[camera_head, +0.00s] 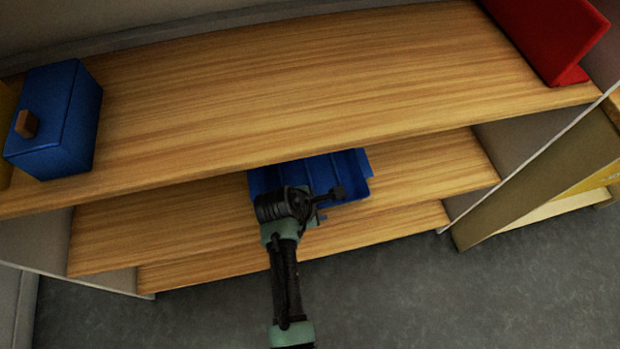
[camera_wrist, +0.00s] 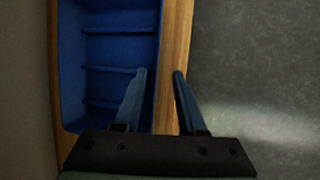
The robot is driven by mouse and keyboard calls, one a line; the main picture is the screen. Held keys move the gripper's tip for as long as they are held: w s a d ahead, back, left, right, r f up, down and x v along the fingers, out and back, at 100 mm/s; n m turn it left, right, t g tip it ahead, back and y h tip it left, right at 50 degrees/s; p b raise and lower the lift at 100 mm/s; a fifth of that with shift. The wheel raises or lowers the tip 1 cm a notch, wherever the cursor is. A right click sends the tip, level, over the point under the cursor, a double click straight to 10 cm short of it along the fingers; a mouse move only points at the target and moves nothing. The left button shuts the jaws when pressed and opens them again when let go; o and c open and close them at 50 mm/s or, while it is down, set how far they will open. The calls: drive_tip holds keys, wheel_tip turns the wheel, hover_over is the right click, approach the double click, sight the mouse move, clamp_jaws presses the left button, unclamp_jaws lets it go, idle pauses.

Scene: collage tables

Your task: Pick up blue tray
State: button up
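The blue tray (camera_head: 350,165) lies on the middle shelf, below the top shelf, which hides its back part in the head view. It has several compartments split by ridges, and it fills the upper left of the wrist view (camera_wrist: 118,52). My gripper (camera_wrist: 160,72) is open at the tray's front rim. One finger shows over the tray's inside and the other over the shelf edge, with the rim between them in the picture. I cannot tell whether either finger touches the rim. In the head view my gripper (camera_head: 331,194) partly covers the tray's front.
The wooden top shelf (camera_head: 300,85) overhangs the tray. A blue box with a wooden knob (camera_head: 60,115) stands at its left and a red object (camera_head: 550,35) at its right. A lower shelf (camera_head: 375,228) runs beneath. The grey floor (camera_head: 480,300) in front is clear.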

sight(323, 207)
drive_tip(key=shift+a+b+x, duration=0.2)
drive_tip(key=shift+b+x, duration=0.5)
drive_tip(key=shift+x, duration=0.85)
drive_tip(key=shift+a+b+x, duration=0.2)
drive_tip(key=shift+b+x, duration=0.45)
drive_tip(key=shift+x, duration=0.95)
drive_tip(key=shift+w, duration=0.2)
clamp_jaws()
